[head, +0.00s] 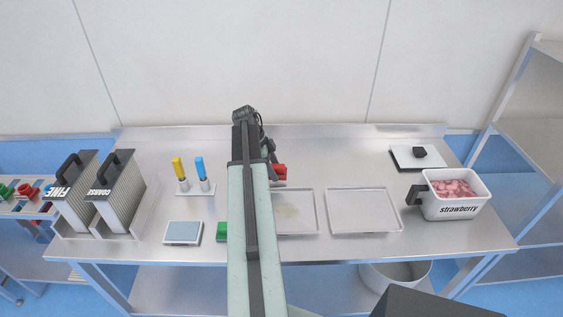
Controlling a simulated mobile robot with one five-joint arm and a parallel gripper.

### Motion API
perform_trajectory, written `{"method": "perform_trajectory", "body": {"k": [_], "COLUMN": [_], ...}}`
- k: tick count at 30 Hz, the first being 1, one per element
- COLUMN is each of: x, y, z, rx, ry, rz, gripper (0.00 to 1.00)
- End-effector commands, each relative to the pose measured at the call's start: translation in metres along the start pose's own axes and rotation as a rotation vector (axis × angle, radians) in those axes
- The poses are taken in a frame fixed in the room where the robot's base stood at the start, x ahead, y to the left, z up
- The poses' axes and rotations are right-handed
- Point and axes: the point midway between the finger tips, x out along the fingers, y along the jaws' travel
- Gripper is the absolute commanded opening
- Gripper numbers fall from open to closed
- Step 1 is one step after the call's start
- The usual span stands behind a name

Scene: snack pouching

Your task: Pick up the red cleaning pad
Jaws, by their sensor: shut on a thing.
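The red cleaning pad (280,172) shows as a small red block at the tip of my arm, above the back middle of the steel table. My gripper (273,168) is shut on it. My arm hides part of the gripper and the pad's left side. Whether the pad touches the table cannot be told from this view.
A stained tray (317,212) lies just in front of the pad, and a clean tray (364,231) to its right.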

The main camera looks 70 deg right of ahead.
Motion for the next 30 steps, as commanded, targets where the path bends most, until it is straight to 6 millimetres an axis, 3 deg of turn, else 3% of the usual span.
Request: {"method": "perform_trajectory", "body": {"k": [3, 9, 15, 23, 24, 27, 30], "x": [-0.011, -0.024, -0.028, -0.028, -0.028, -0.028, -0.032], "y": [0.035, 0.073, 0.087, 0.087, 0.087, 0.087, 0.087], "z": [0.014, 0.035, 0.043, 0.044, 0.044, 0.044, 0.042], "rx": [-0.003, -0.001, 0.001, 0.002, 0.002, 0.002, 0.002], "ry": [0.0, 0.0, 0.0, 0.0, 0.0, 0.0, 0.0], "rz": [-0.002, -0.001, -0.001, 0.0, 0.0, 0.0, 0.0], "gripper": [0.17, 0.17, 0.17, 0.17, 0.51, 0.27, 0.27]}}
